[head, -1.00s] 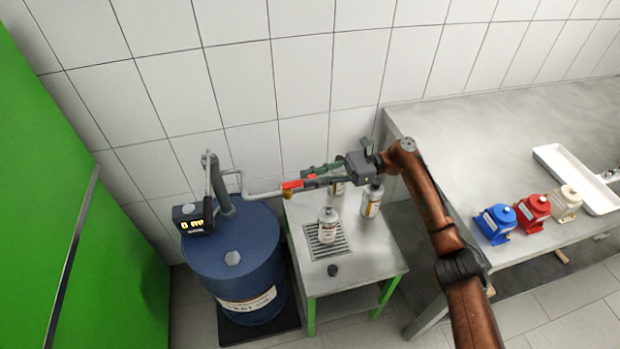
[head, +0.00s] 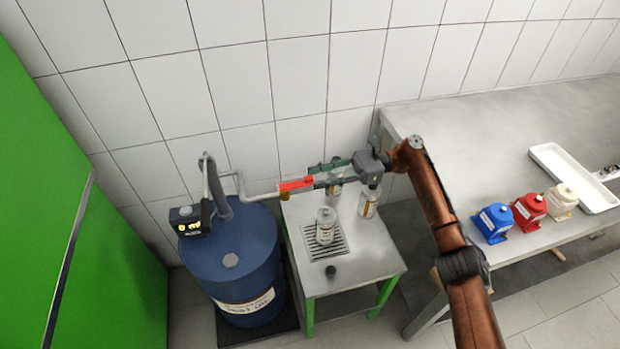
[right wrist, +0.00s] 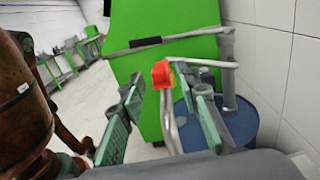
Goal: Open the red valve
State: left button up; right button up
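The red valve handle (head: 296,184) sits at the end of the grey pipe (head: 262,196) that comes from the pump on the blue drum (head: 228,245). In the right wrist view the red valve (right wrist: 163,74) shows ahead, between and beyond the fingers. My right gripper (head: 320,178) is at the valve's right side in the head view. In the right wrist view its two green-padded fingers (right wrist: 165,98) stand wide apart with nothing gripped between them. Whether a fingertip touches the valve cannot be told. My left gripper is not in view.
Under the gripper, a small steel table (head: 362,265) carries several bottles, one (head: 326,226) on a grate, and a dark cap (head: 331,271). A steel bench (head: 440,130) at right holds blue, red and cream pumps and a white tray (head: 560,165). A green panel (head: 60,200) stands left.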

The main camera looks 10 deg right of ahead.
jog(key=d, duration=0.8)
jog(key=shift+w+d, duration=0.3)
jog(key=shift+w, duration=0.15)
jog(key=shift+r, duration=0.1)
